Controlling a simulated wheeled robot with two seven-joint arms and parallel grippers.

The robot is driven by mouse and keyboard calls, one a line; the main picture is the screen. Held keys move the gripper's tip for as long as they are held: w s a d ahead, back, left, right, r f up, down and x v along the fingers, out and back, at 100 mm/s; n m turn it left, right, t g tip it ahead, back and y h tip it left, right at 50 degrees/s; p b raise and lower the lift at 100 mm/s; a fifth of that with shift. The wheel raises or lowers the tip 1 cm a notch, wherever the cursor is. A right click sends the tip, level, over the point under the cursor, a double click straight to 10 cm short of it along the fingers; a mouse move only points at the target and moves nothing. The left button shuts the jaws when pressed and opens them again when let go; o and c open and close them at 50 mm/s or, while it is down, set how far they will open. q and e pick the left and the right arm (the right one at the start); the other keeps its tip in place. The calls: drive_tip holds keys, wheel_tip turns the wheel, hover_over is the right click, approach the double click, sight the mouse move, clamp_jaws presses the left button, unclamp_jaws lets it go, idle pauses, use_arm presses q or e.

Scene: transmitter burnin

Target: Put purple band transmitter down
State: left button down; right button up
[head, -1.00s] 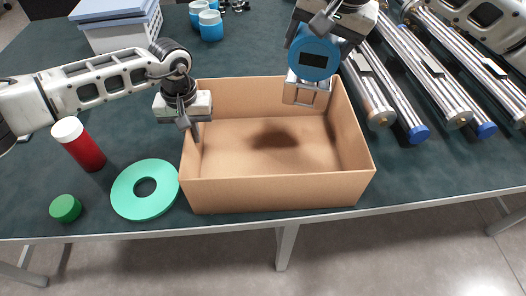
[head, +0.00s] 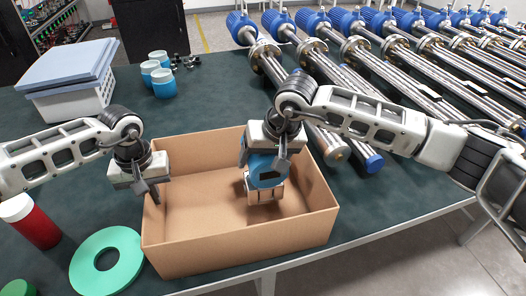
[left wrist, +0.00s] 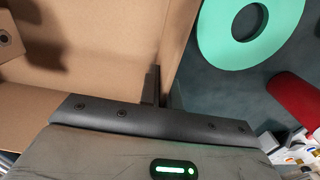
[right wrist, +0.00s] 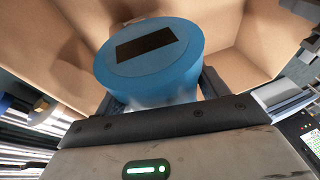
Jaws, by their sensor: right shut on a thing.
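The transmitter (head: 268,172) has a round blue head with a dark display and a pale metal lower part. My right gripper (head: 266,158) is shut on it and holds it upright inside the open cardboard box (head: 240,245). Its blue head also shows in the right wrist view (right wrist: 150,55), between the fingers. No purple band can be seen on it. Whether its bottom touches the box floor is unclear. My left gripper (head: 153,192) is at the box's left wall, fingers close together and pointing down.
A green ring (head: 107,262), a red jar with a white lid (head: 32,222) and a green cap (head: 18,289) lie left of the box. A white basket (head: 75,100) and blue cups (head: 163,83) stand behind. Long metal tubes (head: 330,140) lie at right.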

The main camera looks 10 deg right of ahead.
drive_tip(key=shift+w+a+f, duration=0.1)
drive_tip(key=shift+w+f, duration=0.05)
drive_tip(key=shift+f, duration=1.4)
drive_tip(key=o, duration=2)
drive_tip(key=shift+f, duration=0.3)
drive_tip(key=shift+s, duration=0.2)
drive_tip(key=v, duration=1.2)
drive_tip(key=shift+w+r, duration=0.1)
drive_tip(key=shift+r, duration=0.1)
use_arm(q)
drive_tip(key=shift+r, duration=0.1)
drive_tip(key=c, duration=1.5)
unclamp_jaws()
drive_tip(key=shift+c, duration=0.2)
